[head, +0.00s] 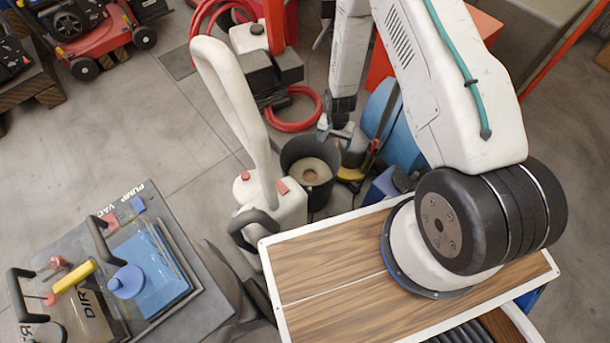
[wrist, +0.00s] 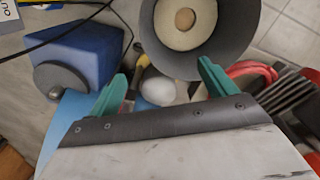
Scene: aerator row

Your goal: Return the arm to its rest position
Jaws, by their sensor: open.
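My gripper (head: 336,131) hangs at the end of my bent arm, beyond the wooden-topped surface that carries the arm base. A dark round bucket (head: 290,158) with a pale disc inside stands close by, lower down. The bucket (wrist: 236,48) also shows just past the fingertips in the wrist view; I cannot tell the exact gap. The upper bend of my arm is outside the head view.
A white machine with a curved handle (head: 232,90) stands left of the bucket. A red hose (head: 300,108) lies behind. A blue cylinder (head: 395,130) stands right of my gripper. A cart (head: 205,322) with tools is lower left. Grey floor (head: 140,130) is clear at left.

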